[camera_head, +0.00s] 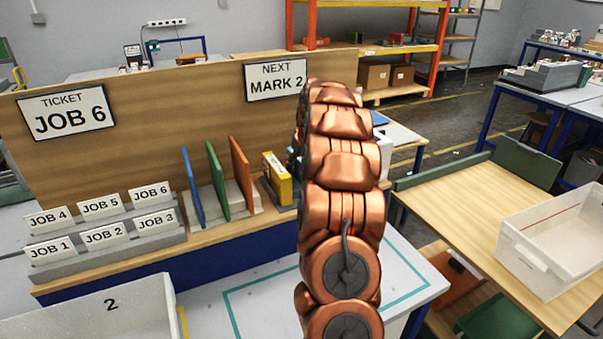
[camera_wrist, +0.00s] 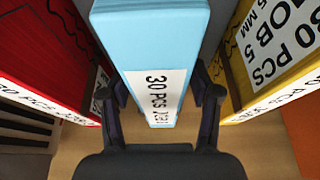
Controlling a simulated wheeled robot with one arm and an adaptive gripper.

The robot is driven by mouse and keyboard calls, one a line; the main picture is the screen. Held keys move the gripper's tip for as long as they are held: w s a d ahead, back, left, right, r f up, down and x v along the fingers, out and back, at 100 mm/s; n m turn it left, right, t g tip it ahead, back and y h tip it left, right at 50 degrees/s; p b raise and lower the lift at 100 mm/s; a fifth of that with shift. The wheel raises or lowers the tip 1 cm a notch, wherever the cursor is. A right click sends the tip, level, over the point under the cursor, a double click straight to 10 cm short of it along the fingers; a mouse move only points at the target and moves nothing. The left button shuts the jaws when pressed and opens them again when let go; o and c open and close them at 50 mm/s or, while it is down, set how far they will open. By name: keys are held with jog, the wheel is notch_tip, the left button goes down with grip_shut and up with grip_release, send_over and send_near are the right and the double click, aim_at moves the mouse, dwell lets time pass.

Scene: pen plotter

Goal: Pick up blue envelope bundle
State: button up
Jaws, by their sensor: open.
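The light blue envelope bundle (camera_wrist: 150,35) stands in the middle of the wrist view, with a white label reading "30 PCS" on its near face. My gripper (camera_wrist: 160,104) is open, with one dark finger on each side of the bundle's near end. I cannot tell whether either finger touches it. In the head view my copper arm stands in front of that part of the bench, and I cannot make out the blue bundle or my gripper there.
A red bundle (camera_wrist: 45,40) stands close on the left and a yellow bundle (camera_wrist: 262,60) close on the right. In the head view, blue, green and orange dividers (camera_head: 240,175) stand left of my arm. A white bin (camera_head: 560,240) sits on the right table.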

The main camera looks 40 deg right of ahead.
dwell(0.4)
grip_shut()
dwell(0.4)
